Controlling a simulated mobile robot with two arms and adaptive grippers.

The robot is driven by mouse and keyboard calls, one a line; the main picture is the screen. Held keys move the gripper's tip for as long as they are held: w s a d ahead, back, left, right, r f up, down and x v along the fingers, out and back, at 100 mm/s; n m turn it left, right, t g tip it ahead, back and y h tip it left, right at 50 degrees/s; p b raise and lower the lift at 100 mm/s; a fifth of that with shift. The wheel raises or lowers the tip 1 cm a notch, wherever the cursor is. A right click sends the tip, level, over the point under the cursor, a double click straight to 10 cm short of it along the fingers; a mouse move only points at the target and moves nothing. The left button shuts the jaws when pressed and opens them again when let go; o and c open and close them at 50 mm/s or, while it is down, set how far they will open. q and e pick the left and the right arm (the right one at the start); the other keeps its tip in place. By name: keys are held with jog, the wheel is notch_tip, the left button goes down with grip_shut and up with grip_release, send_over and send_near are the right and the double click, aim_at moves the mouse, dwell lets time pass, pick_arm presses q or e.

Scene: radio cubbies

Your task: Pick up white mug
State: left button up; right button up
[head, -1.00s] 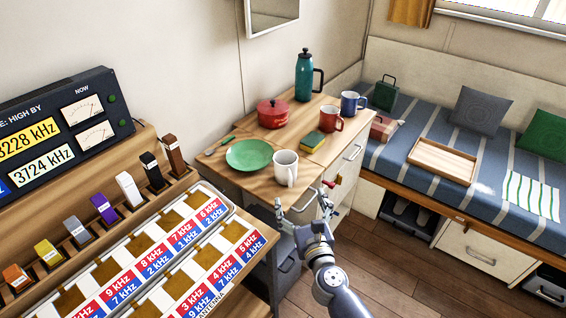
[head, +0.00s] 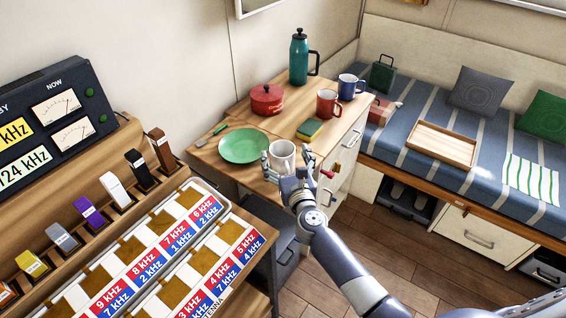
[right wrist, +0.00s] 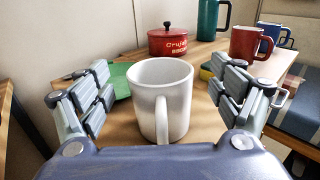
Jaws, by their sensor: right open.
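The white mug (head: 281,154) stands upright near the front edge of the wooden table, just right of the green plate. My right gripper (head: 289,161) is open at the mug, with one finger on each side of it. In the right wrist view the mug (right wrist: 161,95) stands between the spread fingers of the gripper (right wrist: 163,100), with visible gaps on both sides. Its handle points toward my palm. In the head view the gripper hides the lower part of the mug. My left gripper is not in view.
Behind the mug are a green plate (head: 243,145), a red pot (head: 267,98), a yellow-green sponge (head: 309,128), a red mug (head: 328,103), a blue mug (head: 350,87) and a teal bottle (head: 299,60). A slotted radio console (head: 150,270) fills the left.

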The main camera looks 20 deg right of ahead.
aim_at(280, 142)
jog(key=w, duration=0.3)
jog(key=shift+w+d+f, duration=0.1)
jog(key=shift+w+f, duration=0.05)
jog(key=shift+w, duration=0.05)
jog(key=shift+s, duration=0.1)
jog(key=c, duration=1.4)
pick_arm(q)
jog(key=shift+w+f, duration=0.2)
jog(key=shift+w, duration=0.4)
pick_arm(e)
jog(key=c, duration=0.3)
jog(key=shift+c, duration=0.2)
